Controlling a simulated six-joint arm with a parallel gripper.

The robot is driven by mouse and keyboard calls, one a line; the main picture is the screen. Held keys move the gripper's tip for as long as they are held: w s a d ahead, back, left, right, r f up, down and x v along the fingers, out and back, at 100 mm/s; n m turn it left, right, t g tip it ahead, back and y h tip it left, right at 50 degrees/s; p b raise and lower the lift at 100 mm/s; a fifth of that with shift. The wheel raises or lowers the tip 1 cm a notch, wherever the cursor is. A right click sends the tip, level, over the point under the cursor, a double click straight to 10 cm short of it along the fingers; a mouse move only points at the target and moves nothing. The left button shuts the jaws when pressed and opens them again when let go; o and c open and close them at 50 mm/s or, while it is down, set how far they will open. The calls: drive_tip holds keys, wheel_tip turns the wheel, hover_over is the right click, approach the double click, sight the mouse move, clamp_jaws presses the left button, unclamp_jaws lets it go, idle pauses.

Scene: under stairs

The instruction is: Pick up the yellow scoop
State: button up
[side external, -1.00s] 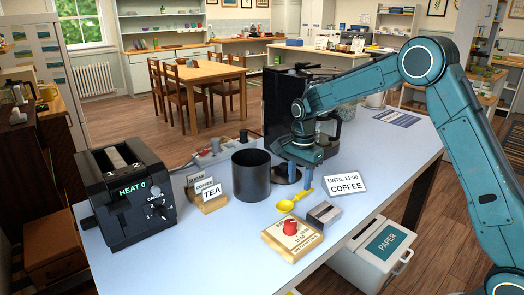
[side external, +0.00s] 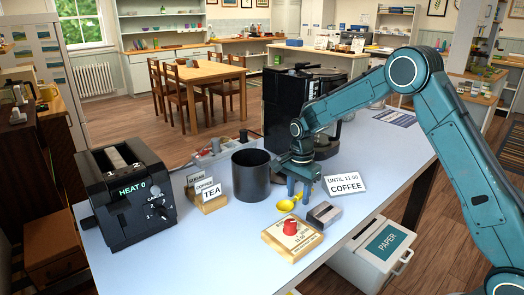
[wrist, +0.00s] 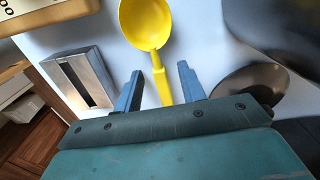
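The yellow scoop (side external: 287,204) lies on the pale blue table, bowl toward the left in the side view. In the wrist view the scoop (wrist: 148,25) has its bowl at the top and its handle running down between my fingers. My gripper (side external: 300,194) points down over the handle end. In the wrist view my gripper (wrist: 160,85) is open, with a finger on each side of the handle and a gap on both sides. The far end of the handle is hidden behind the gripper body.
A grey metal block (side external: 324,213) lies close beside the scoop. A wooden board with a red knob (side external: 291,228) is in front.

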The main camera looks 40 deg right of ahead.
sight(297, 195)
clamp_jaws()
drive_tip(key=shift+r, duration=0.2)
wheel_tip(297, 195, up, 20)
drive_tip(key=shift+f, duration=0.15)
idle(0.6)
drive_tip(key=c, duration=0.7)
unclamp_jaws()
clamp_jaws()
drive_tip(key=shift+w, duration=0.1)
drive_tip(key=shift+w, duration=0.1)
